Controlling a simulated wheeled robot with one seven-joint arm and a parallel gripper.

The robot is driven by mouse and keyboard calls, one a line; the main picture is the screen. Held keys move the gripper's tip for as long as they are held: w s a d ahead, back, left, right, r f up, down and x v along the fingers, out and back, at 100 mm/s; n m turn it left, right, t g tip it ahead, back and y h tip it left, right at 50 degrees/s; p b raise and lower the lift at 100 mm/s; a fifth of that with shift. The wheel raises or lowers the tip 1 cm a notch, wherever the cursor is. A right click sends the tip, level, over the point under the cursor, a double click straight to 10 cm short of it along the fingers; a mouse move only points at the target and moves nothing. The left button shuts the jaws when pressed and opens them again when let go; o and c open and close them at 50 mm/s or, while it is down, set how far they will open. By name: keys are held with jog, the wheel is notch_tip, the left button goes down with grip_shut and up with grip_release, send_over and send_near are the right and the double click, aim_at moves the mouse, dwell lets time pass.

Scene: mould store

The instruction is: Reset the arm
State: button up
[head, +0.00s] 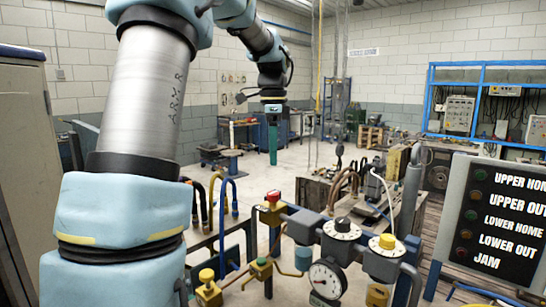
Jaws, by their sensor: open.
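My arm (150,110) fills the left of the head view. It rises from the lower left, passes out at the top edge and comes down again near the middle. My gripper (273,158) hangs at its end with green fingers pointing straight down. It is open, with nothing seen in it. It shows in front of the far floor and back wall, apart from the things around it. The gap between the fingers is hard to see from this side.
Below stand a pressure gauge (326,281), valves with yellow and white knobs, a red button (273,197) and hoses. A lamp panel (494,225) stands at right, blue shelving (481,68) behind it. A grey cabinet (27,170) is at far left. Open floor lies mid-scene.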

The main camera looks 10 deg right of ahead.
jog(key=s+a+f+n+t, duration=0.1)
jog(key=s+a+f+n, duration=1.3)
jog(key=s+f+n, duration=0.3)
jog(key=shift+s+f+n+t+b, duration=0.35)
jog(key=shift+s+f, duration=0.3)
jog(key=shift+f, duration=0.3)
jog(key=shift+a, duration=0.1)
